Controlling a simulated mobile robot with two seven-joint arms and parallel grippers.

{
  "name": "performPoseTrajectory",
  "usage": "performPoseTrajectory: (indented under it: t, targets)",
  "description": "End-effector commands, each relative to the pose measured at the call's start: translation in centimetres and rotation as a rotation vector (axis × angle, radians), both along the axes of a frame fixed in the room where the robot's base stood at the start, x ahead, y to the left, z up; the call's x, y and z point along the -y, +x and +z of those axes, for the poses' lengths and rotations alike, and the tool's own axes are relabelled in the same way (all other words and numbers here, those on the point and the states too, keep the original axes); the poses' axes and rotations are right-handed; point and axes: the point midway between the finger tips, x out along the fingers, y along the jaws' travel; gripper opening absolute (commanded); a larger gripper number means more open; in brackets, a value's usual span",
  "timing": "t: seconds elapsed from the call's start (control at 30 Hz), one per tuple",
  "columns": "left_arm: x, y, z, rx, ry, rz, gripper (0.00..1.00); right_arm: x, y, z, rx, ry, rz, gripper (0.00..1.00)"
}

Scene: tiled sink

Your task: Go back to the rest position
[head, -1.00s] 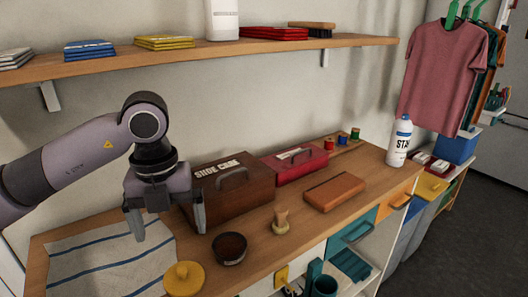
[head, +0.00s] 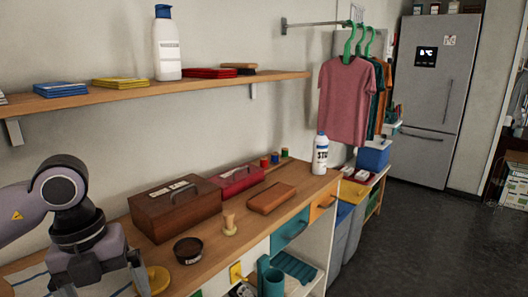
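My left gripper (head: 101,286) is at the lower left of the head view, above the left end of the wooden counter. Its two fingers are spread apart, with nothing seen between them, and the tips are near or past the bottom edge. It is left of the brown shoe case (head: 172,212) and partly hides the striped cloth (head: 27,284) and the yellow lid (head: 158,279). I cannot tell whether it touches either. My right gripper is not in view.
The counter holds a dark round tin (head: 187,250), a brush (head: 229,225), a red case (head: 237,179), a brown block (head: 271,198) and a white bottle (head: 320,154). A shelf (head: 200,85) runs above. Open dark floor (head: 430,240) lies at the right, before the fridge (head: 437,95).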

Motion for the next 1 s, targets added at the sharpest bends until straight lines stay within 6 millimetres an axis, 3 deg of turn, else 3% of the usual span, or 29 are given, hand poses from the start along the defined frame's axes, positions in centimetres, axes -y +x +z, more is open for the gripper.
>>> performPoseTrajectory:
  t: [0.1, 0.27, 0.4, 0.53, 0.67, 0.8, 0.93, 1.0]
  targets:
    - [4.8, -1.7, -2.3, -0.072, -0.212, -0.124, 1.0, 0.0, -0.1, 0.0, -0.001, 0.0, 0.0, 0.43]
    - [11.4, -4.3, -3.4, -0.148, -0.561, -0.243, 1.0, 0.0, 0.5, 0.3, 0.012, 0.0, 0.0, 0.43]
    - [16.7, -6.5, -2.4, -0.194, -0.928, -0.272, 1.0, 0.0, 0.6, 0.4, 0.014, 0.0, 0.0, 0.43]
    - [19.9, -7.1, -0.4, -0.201, -1.267, -0.203, 1.0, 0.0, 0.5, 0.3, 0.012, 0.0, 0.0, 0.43]
    - [21.1, -6.2, 1.4, -0.177, -1.572, -0.035, 1.0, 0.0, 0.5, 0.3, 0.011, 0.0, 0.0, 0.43]
    - [20.4, -3.7, 1.9, -0.118, -1.826, 0.249, 1.0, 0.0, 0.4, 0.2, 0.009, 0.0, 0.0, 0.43]
    - [18.1, -0.9, 0.0, -0.045, -1.966, 0.594, 1.0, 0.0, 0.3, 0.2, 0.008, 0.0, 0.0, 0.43]
    - [16.4, 0.4, -2.1, -0.004, -1.994, 0.803, 1.0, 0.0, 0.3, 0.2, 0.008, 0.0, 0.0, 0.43]
